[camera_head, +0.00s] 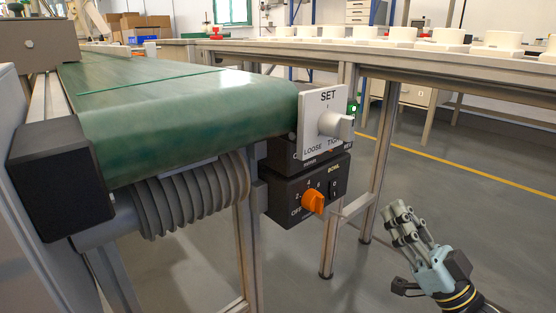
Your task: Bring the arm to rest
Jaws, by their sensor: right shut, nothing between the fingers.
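My right gripper (400,220) is at the lower right in the head view. Its fingers point up and to the left, and it is shut with nothing between the fingers. It hangs in free space, apart from the machine on its left. My left gripper does not show in this view.
A green conveyor belt (180,98) ends left of centre. A white SET plate (315,108) with a knob (337,125) is at its end. Below it is a dark control box with an orange knob (312,200). A bench with white round fixtures (448,36) runs behind. Open floor surrounds my right gripper.

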